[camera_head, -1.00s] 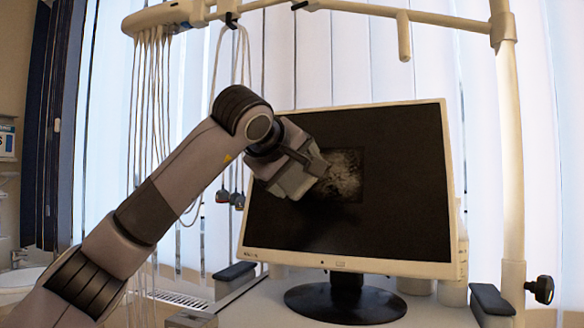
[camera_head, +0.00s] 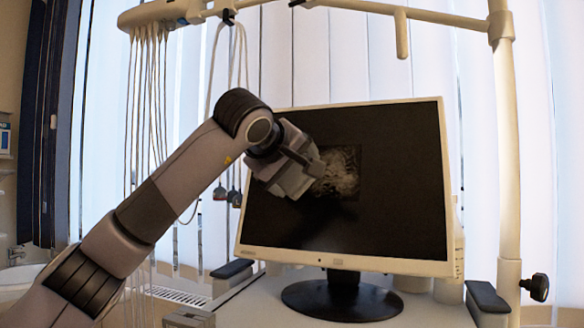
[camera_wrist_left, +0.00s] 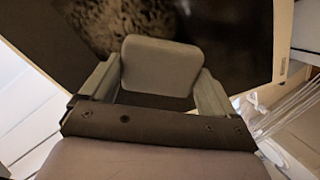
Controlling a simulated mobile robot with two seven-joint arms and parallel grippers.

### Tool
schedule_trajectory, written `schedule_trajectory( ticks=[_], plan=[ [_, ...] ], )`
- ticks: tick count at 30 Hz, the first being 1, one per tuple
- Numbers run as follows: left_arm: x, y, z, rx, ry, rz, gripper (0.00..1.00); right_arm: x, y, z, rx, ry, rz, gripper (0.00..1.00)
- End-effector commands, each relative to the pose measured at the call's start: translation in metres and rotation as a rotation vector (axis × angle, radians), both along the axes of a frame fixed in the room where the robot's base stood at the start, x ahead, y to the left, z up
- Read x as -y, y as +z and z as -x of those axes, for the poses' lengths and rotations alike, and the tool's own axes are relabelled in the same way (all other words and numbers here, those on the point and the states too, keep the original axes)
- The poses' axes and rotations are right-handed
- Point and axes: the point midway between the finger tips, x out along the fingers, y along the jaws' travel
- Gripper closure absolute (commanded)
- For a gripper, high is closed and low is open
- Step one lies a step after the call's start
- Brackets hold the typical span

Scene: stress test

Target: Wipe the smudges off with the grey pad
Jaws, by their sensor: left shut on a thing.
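A monitor (camera_head: 400,215) with a pale frame and black screen stands on a dark round base. A pale mottled smudge patch (camera_head: 342,172) is on the upper middle of its screen. My left gripper (camera_head: 292,176) is in front of the screen, just left of the smudge and overlapping its left edge in the head view. In the left wrist view the grey pad (camera_wrist_left: 160,66) is held between the two fingers, with the smudge (camera_wrist_left: 112,20) behind it at the upper left. I cannot tell whether the pad touches the screen. My right gripper is out of view.
A cream pole (camera_head: 507,150) with a dark knob (camera_head: 537,287) stands right of the monitor. Cables (camera_head: 150,100) hang from a rail at the upper left. A dark armrest-like pad (camera_head: 488,299) is at the lower right. The right part of the screen is unobstructed.

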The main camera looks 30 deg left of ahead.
Motion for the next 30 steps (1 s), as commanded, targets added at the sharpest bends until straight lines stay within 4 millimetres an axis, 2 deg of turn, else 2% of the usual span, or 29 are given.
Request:
schedule_trajectory(
  ticks=[20,30],
  plan=[
    [-0.002,-0.003,-0.01,0.001,0.001,0.0,0.35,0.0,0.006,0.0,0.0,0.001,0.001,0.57],
    [0.024,-0.002,-0.016,-0.001,-0.002,-0.002,0.35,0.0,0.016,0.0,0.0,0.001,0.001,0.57]
  ],
)
